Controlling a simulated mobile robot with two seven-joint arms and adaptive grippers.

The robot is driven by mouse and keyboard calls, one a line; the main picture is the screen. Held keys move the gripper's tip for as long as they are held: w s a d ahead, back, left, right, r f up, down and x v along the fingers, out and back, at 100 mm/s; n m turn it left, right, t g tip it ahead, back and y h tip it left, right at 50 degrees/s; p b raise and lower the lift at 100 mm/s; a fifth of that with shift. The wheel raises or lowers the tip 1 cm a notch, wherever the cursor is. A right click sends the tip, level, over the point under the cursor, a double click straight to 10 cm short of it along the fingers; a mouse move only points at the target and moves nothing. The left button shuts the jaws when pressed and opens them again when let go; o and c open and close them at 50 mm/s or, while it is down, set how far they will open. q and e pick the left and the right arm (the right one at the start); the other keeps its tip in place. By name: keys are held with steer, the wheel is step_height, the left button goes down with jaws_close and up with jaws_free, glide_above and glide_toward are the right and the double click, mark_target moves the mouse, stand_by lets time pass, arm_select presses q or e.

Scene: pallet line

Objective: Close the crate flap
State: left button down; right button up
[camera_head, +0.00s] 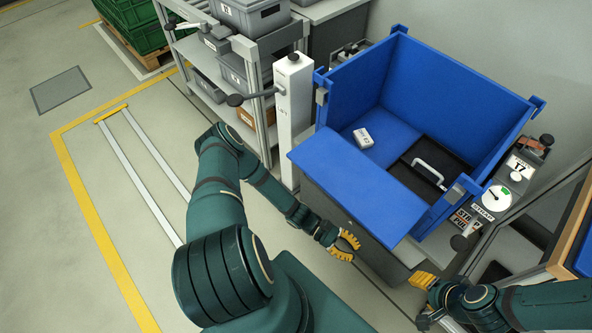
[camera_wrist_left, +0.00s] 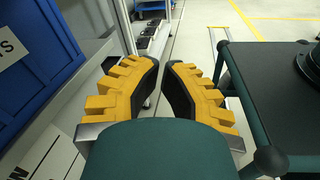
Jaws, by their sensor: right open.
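The blue crate (camera_head: 455,88) stands open-topped on a grey stand. Its flap (camera_head: 350,178) on the near side leans outward, sloping over the stand, not upright with the other walls. My left gripper (camera_head: 347,246) is below and in front of the flap, apart from it. In the left wrist view its yellow-padded fingers (camera_wrist_left: 162,72) have a narrow gap with nothing between them; a blue wall (camera_wrist_left: 40,55) shows at the left. My right gripper (camera_head: 423,284) is open near the stand's lower right, apart from the flap; its fingers are partly hidden.
Inside the crate lie a small white box (camera_head: 363,138) and a dark case (camera_head: 425,158) with a light handle. A white post (camera_head: 293,95) stands left of the crate, before a grey shelf rack (camera_head: 240,52). Gauges and labels (camera_head: 497,198) are at the right. The left floor is mostly clear.

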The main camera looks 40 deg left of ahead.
arm_select(q)
steer(key=w+a+n+t+h, duration=0.1)
steer(key=w+a+n+t, duration=0.4)
steer(key=a+t, duration=0.4)
steer(key=s+a+f+n+t+y, duration=0.1)
steer(key=s+a+n+t+y, duration=0.2)
steer(key=a+n+t+y, duration=0.5)
steer(key=s+a+n+t+y, duration=0.4)
steer(key=a+n+t+y, duration=0.3)
steer(key=a, duration=0.4)
steer(key=w+r+m+y, duration=0.1)
steer(key=w+r, duration=0.6)
steer(key=r, duration=0.3)
steer(key=shift+d+r+t, duration=0.3)
steer(key=shift+d+t, duration=0.1)
steer(key=shift+d, duration=0.05)
